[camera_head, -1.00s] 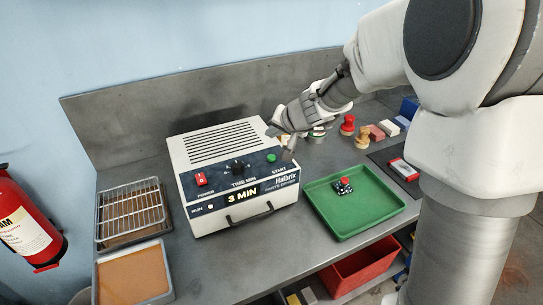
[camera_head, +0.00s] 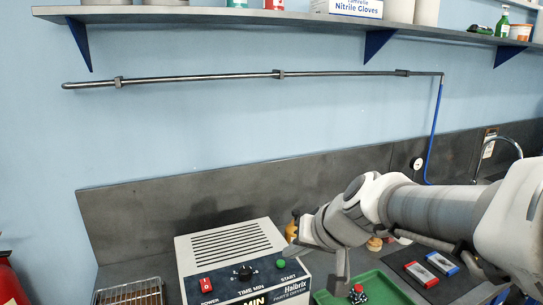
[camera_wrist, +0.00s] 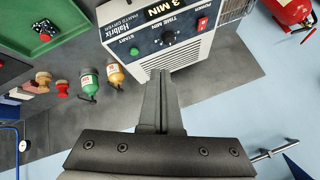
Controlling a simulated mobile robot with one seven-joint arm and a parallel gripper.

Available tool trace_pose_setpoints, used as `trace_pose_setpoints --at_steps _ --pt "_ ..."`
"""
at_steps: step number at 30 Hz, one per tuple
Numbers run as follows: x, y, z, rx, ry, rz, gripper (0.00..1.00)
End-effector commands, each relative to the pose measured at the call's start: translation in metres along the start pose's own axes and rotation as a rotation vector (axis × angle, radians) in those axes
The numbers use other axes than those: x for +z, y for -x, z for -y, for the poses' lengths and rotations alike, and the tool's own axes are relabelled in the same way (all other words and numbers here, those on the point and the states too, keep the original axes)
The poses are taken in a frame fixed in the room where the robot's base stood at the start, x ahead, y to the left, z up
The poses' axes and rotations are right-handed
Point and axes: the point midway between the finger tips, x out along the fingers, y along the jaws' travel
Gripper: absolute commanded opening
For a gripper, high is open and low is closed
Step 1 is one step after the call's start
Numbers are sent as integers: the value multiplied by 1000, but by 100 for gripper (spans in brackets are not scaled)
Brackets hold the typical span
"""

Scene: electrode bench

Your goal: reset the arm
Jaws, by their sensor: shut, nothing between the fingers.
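My gripper (camera_wrist: 161,75) is shut and empty in the wrist view, its two narrow grey fingers side by side. In the head view my arm reaches in from the right, with the wrist end just right of the white parts dryer (camera_head: 230,250). The dryer also shows in the wrist view (camera_wrist: 150,45), beyond my fingertips, with its "3 MIN" display, red power switch and green start button. The fingers seem apart from it.
A green tray (camera_wrist: 60,15) holds a small red and black part (camera_wrist: 43,27). Green (camera_wrist: 88,82) and orange (camera_wrist: 116,75) bottles and stamps (camera_wrist: 43,78) stand nearby. A wire rack (camera_head: 130,292) is left of the dryer. A pipe (camera_head: 190,78) and shelf (camera_head: 200,15) run along the wall.

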Motion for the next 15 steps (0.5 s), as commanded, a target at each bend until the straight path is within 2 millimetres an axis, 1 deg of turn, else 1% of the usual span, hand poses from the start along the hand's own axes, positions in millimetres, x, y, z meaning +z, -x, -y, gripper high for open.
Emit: trace_pose_setpoints --at_steps 1,6,12,15 --pt "11 14 -2 18 20 7 0" --pt "49 52 -16 105 68 49 0" --pt "92 92 -44 243 98 82 0" --pt "108 106 -57 306 102 90 0"
